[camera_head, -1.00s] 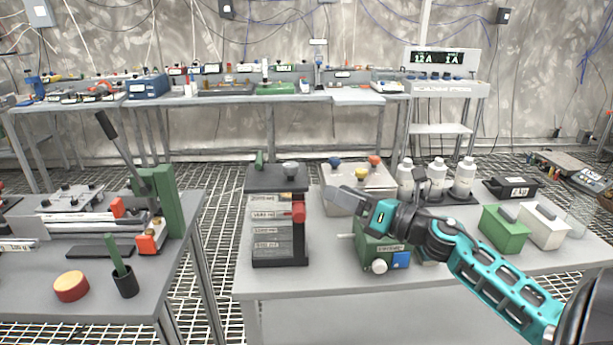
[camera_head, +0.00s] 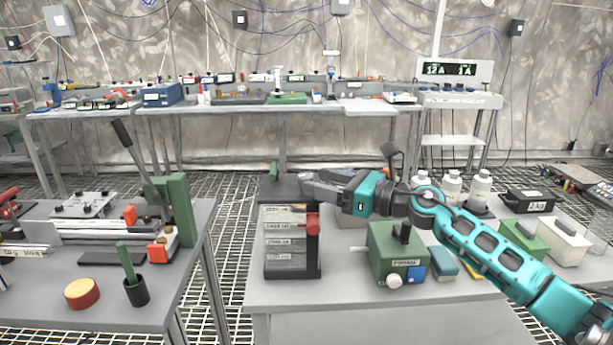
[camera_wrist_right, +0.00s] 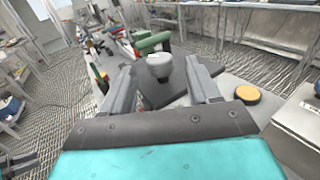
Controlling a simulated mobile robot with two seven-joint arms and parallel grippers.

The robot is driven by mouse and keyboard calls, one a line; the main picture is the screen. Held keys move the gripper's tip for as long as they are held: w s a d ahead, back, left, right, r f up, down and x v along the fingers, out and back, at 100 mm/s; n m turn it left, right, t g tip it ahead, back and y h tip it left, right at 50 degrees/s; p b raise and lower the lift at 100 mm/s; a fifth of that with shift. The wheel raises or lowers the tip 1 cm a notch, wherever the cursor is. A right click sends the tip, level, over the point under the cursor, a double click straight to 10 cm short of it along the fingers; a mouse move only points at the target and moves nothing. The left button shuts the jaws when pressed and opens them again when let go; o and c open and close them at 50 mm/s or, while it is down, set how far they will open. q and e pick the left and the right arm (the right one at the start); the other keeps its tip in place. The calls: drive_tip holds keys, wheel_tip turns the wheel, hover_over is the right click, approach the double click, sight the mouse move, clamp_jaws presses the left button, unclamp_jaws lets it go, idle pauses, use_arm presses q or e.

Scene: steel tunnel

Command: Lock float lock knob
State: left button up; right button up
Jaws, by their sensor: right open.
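The dark upright unit (camera_head: 291,245) with label plates stands at the left end of the right table. A red knob (camera_head: 313,224) is on its right side and a green handle (camera_head: 274,171) rises at its back. A grey round knob (camera_wrist_right: 159,66) on top shows in the right wrist view; I take it for the float lock knob, though no label is readable. My right gripper (camera_head: 306,186) is open above the unit and hides this knob in the head view. In the wrist view the knob appears between the open fingers (camera_wrist_right: 160,80); contact cannot be told. My left gripper is out of view.
A green box (camera_head: 392,254) with a white knob and blue block stands right of the unit. White bottles (camera_head: 452,187) stand behind my right arm. A gap separates this table from the left table, with its lever (camera_head: 133,150) and green block (camera_head: 180,208).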

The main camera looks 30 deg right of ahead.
sight(307, 175)
drive_tip(key=x, duration=0.3)
drive_tip(key=shift+w, duration=0.1)
drive_tip(key=shift+w+a+p, duration=0.3)
drive_tip(key=shift+w+p, duration=0.05)
drive_tip(key=shift+w, duration=0.1)
